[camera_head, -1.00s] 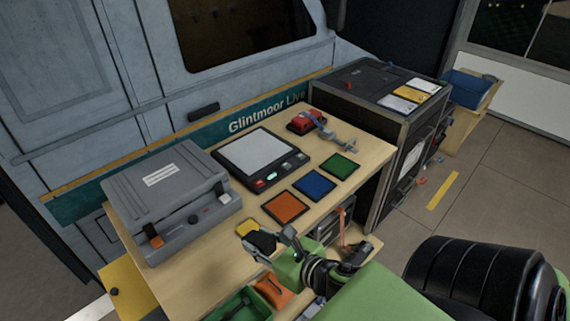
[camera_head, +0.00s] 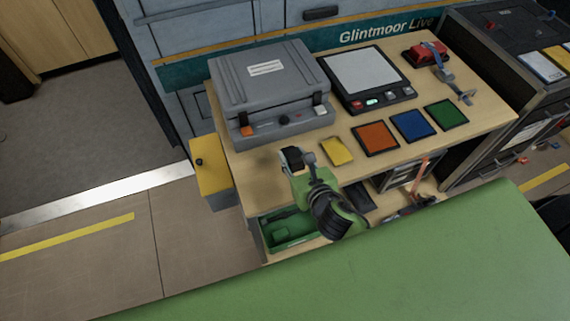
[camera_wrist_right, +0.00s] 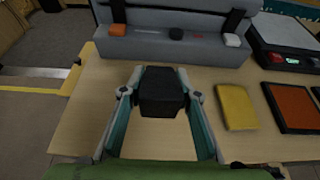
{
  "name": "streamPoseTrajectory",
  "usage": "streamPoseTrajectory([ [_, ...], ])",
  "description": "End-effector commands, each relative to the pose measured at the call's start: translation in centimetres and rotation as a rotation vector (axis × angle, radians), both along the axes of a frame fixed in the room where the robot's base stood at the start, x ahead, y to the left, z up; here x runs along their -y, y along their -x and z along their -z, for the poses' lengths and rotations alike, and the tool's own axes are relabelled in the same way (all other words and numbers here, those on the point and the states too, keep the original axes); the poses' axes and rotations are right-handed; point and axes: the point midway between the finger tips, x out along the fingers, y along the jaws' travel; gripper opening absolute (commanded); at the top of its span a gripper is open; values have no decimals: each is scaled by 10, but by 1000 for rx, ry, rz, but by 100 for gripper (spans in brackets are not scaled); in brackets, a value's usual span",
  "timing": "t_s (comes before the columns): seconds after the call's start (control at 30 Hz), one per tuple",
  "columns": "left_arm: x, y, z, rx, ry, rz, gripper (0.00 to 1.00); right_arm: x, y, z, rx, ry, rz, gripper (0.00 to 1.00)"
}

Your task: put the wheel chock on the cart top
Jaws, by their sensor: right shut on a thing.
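My right gripper (camera_head: 300,163) is shut on a black block (camera_head: 291,158), which looks like the wheel chock. In the right wrist view the block (camera_wrist_right: 162,92) sits between the two fingers. The gripper is over the front left part of a light wooden top (camera_head: 257,178), which appears to be the cart top, in front of the grey case and left of the yellow tile. I cannot tell whether the block touches the wood. My left gripper is not in view.
The grey case (camera_head: 265,85), a scale (camera_head: 366,75), a yellow tile (camera_head: 337,151), orange (camera_head: 375,138), blue (camera_head: 413,125) and green (camera_head: 446,114) tiles, and a red item (camera_head: 425,53) stand on top. A green bin (camera_head: 290,230) is below. Bare wood lies around the block.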

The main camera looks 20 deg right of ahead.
Motion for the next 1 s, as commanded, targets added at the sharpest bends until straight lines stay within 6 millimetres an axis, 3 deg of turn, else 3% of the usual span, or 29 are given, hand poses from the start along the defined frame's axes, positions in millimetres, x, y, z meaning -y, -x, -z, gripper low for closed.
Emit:
streamPoseTrajectory([
  [0.1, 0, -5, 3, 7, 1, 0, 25, -11, -9, 16, 2, -3, 3, 4],
  [0.33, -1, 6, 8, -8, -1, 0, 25, -23, -16, 33, 2, -4, 1, 4],
  [0.5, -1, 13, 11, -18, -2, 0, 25, -21, -16, 57, 1, -2, 2, 4],
  [0.97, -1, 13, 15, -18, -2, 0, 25, -20, -15, 65, 3, 0, -1, 4],
  [1.0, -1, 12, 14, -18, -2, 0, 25, -20, -15, 65, 2, 0, 0, 38],
])
